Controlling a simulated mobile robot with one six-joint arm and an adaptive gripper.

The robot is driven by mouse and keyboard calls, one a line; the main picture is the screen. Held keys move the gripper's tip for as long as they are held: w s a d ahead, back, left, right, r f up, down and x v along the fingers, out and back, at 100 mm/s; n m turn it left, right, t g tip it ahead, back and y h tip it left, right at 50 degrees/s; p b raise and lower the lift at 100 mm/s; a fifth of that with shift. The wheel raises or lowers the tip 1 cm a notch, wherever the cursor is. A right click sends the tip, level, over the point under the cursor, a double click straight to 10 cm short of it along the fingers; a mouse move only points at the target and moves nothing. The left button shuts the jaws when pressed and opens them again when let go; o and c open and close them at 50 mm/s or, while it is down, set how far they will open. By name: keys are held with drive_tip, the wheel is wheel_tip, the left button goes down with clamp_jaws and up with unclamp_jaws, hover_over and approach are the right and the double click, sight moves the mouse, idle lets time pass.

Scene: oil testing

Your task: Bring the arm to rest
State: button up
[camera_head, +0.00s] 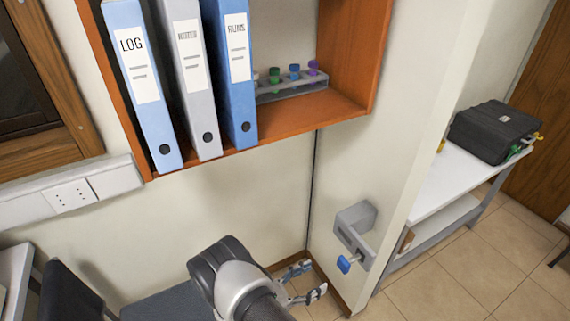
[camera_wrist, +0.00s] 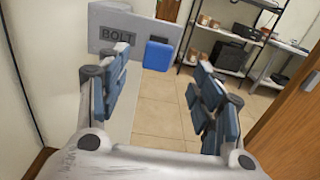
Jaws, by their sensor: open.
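My gripper (camera_head: 308,282) is at the lower middle of the head view, beyond the grey and black end of my arm. It is left of and below a grey wall box with a blue knob. In the wrist view my gripper (camera_wrist: 160,105) has its two blue-padded fingers wide apart, with nothing between them. The grey box (camera_wrist: 115,25), marked BOLT, and its blue knob (camera_wrist: 158,55) lie beyond the fingertips. The gripper looks apart from both.
The grey box (camera_head: 355,235) with its blue knob (camera_head: 345,264) juts from the wall. An orange shelf (camera_head: 345,60) holds binders (camera_head: 145,90) and a vial rack (camera_head: 290,88). A white bench (camera_head: 455,180) carries a black case (camera_head: 493,130). Tiled floor (camera_head: 475,265) is open at right.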

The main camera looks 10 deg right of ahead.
drive_tip(key=shift+r, duration=0.1)
drive_tip(key=s+d+r+m+g+y, duration=0.2)
drive_tip(key=s+r+m+g+y, duration=0.3)
drive_tip(key=r, duration=0.7)
drive_tip(key=d+r+m+g+y, duration=0.2)
drive_tip(key=r+m+g, duration=0.2)
drive_tip(key=r+m, duration=0.5)
drive_tip(key=s+a+r+m+t+y, duration=0.2)
drive_tip(key=s+r+m+t+y, duration=0.1)
drive_tip(key=s+r, duration=0.4)
drive_tip(key=s+a+r+m+t+y, duration=0.2)
drive_tip(key=s+r+m+t+y, duration=0.2)
drive_tip(key=s+r+y, duration=0.3)
wheel_tip(320, 180, up, 2)
drive_tip(key=shift+s+a+r+m+t, duration=0.25)
drive_tip(key=shift+s+m, duration=0.25)
drive_tip(key=shift+s, duration=0.25)
drive_tip(key=shift+c, duration=0.5)
